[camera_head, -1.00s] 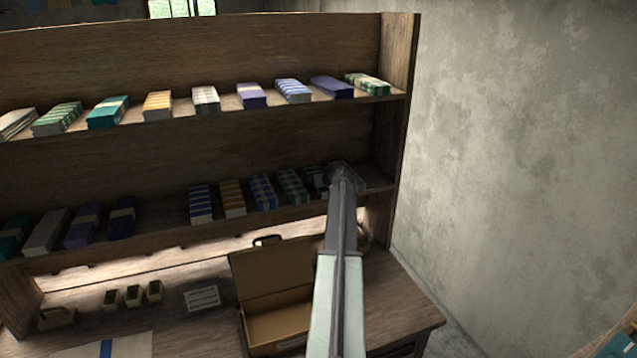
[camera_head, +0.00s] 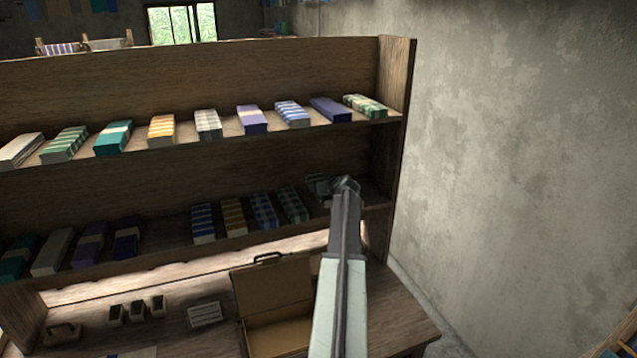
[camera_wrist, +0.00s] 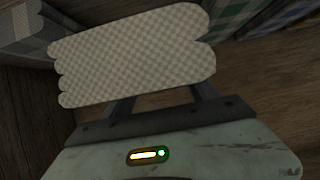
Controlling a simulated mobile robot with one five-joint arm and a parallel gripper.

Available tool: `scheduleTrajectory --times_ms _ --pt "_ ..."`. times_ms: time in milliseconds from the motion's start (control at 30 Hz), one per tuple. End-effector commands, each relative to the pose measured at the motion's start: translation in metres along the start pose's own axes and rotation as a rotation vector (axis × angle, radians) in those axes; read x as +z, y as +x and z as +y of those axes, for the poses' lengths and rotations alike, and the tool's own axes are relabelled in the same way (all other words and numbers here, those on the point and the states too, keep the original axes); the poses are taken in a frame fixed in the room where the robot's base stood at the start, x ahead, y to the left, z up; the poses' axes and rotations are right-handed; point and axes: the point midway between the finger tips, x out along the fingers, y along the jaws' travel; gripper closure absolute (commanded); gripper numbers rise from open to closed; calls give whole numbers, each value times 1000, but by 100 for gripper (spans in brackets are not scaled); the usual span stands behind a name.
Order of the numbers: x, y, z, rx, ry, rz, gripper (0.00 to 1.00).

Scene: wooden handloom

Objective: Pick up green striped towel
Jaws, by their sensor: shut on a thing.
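My gripper (camera_head: 345,184) is at the right end of the lower shelf, shut on a folded towel. This green striped towel (camera_head: 318,188) looks dark green and pale in the dim head view, just left of my gripper's tip and partly hidden by it. In the wrist view its pale, finely checked folded end (camera_wrist: 135,55) sits across the two fingers (camera_wrist: 158,105), tilted slightly. It appears a little above the shelf, though the gap is hard to see.
A green checked towel (camera_head: 292,205) and several others stand left on the lower shelf (camera_head: 170,247). Another green striped towel (camera_head: 365,105) lies on the upper shelf, above my gripper. The shelf's side panel (camera_head: 396,75) is close on the right. An open box (camera_head: 275,290) stands below.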

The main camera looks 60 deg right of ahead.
Motion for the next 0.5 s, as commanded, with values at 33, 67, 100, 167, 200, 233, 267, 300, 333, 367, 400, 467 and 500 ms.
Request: scheduleTrajectory --times_ms 33,67,100,167,200,233,267,300,333,367,400,467,500 --pt "9 -18 -1 2 0 0 77" --pt "13 -26 -2 3 0 0 77" --pt "19 -38 -2 2 1 1 77" --pt "28 -56 -2 3 1 1 77" --pt "34 -68 -2 3 1 0 77" --pt "38 -77 -3 2 1 0 77" --pt "42 -86 -3 2 1 1 77" --pt "47 -96 -2 3 1 1 77" --pt "51 -104 -2 3 1 1 77" --pt "54 -110 -2 2 0 0 77" --pt "58 -118 -2 1 0 0 77" --pt "62 -127 -2 1 0 1 77" --pt "64 -132 -2 1 0 1 77"
